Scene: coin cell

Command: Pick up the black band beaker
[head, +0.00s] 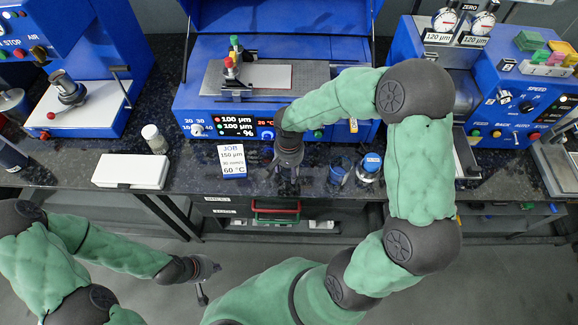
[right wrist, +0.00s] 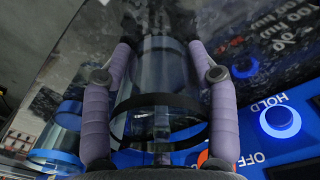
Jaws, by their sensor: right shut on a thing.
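The black band beaker (right wrist: 160,125) is clear glass with a black ring around it. In the right wrist view it sits between the two purple fingers of my right gripper (right wrist: 160,85), which is shut on it. In the head view my right gripper (head: 287,178) points down at the front of the counter, beside the job card; the beaker is hard to make out there. I cannot tell whether it touches the counter. My left gripper (head: 205,280) hangs in front of the counter at lower left, away from the beaker; its fingers are too small to judge.
A job card (head: 232,160) stands left of my right gripper. A blue-ringed glass (head: 338,175) and a blue-capped jar (head: 371,165) stand to its right. A blue coating machine (head: 190,95) is behind. A white box (head: 130,171) and small jar (head: 154,138) are further left.

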